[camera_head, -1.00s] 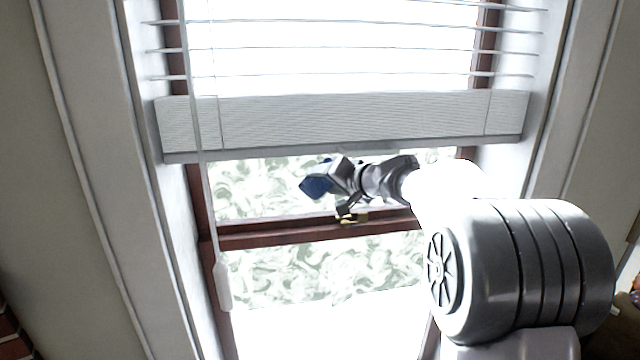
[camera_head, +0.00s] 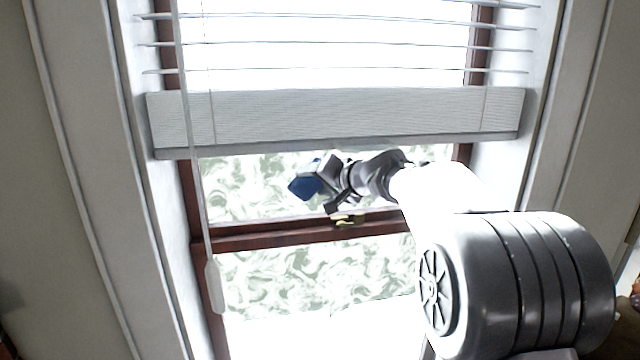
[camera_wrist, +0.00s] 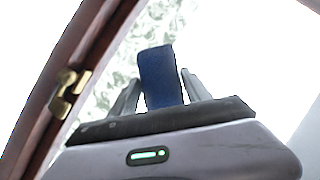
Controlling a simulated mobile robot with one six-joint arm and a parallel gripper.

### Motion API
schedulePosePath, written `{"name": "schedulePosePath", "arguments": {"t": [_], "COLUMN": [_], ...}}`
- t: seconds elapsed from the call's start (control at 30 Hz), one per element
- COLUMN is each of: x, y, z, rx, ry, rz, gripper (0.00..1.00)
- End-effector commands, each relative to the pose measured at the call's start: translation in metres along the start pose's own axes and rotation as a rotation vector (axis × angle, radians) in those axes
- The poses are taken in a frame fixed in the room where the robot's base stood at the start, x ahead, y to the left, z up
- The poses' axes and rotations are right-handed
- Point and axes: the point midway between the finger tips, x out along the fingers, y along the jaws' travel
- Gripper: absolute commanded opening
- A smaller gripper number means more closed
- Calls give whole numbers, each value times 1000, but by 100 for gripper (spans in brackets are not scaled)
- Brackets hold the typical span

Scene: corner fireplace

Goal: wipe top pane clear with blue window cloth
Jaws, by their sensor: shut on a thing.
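The blue window cloth (camera_head: 304,187) is a small dark blue pad in front of the top pane, left of the window's middle. My gripper (camera_head: 318,178) is shut on it. In the wrist view the cloth (camera_wrist: 161,76) stands up between the two fingers of my gripper (camera_wrist: 158,92). The top pane (camera_head: 235,185) shows below the blind and is covered in whitish-green swirling smears. Smears also show behind the cloth in the wrist view. I cannot tell whether the cloth touches the glass.
A white slatted blind with a thick bottom rail (camera_head: 340,117) hangs just above my gripper. Its cord (camera_head: 190,140) ends in a tassel (camera_head: 214,285) at left. A dark red meeting rail (camera_head: 270,238) with a brass latch (camera_head: 348,220) lies below. The lower pane (camera_head: 290,275) is smeared too.

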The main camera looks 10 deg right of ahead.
Motion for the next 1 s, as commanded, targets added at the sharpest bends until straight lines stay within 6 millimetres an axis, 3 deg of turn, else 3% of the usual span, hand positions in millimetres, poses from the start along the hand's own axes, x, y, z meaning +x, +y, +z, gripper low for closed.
{"name": "schedulePosePath", "arguments": {"t": [0.17,0.53,1.0], "x": [-6,-48,-59], "y": [1,2,1], "z": [4,29,34], "rx": [-1,0,-1], "ry": [2,2,2], "rz": [-1,-1,-1], "gripper": [24,24,24]}}
